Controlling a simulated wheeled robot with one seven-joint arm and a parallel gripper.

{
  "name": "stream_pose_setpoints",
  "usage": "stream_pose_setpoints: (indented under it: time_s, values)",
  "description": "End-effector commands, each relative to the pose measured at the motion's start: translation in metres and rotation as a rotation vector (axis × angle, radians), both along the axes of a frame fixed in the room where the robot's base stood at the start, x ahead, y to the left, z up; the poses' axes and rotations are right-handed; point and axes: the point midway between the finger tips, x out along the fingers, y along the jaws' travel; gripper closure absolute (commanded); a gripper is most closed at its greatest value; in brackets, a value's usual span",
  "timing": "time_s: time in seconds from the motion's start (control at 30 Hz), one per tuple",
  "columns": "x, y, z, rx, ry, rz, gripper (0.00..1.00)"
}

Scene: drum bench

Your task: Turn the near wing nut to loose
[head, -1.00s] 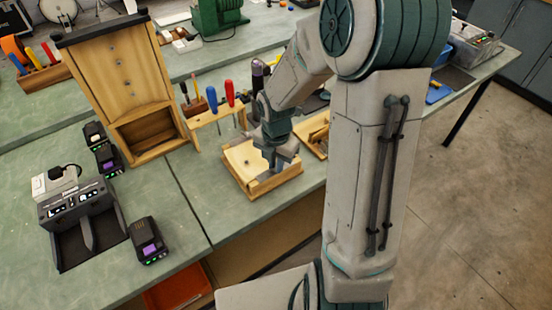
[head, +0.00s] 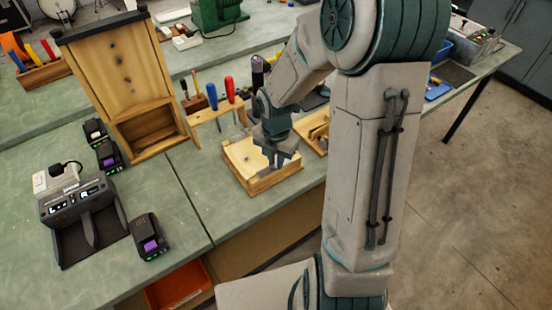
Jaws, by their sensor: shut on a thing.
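A low wooden fixture (head: 258,184) with a pale top lies on the green bench, near its front edge. My gripper (head: 277,164) points down over the right part of this top, with its fingers low at the surface. It is shut on the near wing nut, which the fingers hide, so its angle cannot be read. A small dark spot (head: 247,160) shows on the pale top to the left of the fingers; it is too small to make out.
A second wooden fixture (head: 317,133) stands close on the right. A wooden tool rack (head: 214,109) with screwdrivers is behind. A tall wooden cabinet (head: 124,75), a charger (head: 80,208) and battery packs (head: 148,238) stand left. The bench between is clear.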

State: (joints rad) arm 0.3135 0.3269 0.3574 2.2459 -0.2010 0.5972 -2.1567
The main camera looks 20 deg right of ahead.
Motion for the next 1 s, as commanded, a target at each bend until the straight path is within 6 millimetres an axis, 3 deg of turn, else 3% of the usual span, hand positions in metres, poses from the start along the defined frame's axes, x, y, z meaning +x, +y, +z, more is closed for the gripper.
stream_pose_setpoints:
  time_s: [0.5,0.53,0.6,1.0]
  values:
    - [0.0004,0.0000,0.0003,0.000,-0.001,0.002,1.00]
    - [0.0004,0.0000,0.0003,0.000,-0.001,0.002,0.82]
    - [0.0004,0.0000,0.0003,0.000,-0.001,0.001,0.66]
    - [0.0007,-0.0003,0.0086,-0.001,-0.002,0.000,0.66]
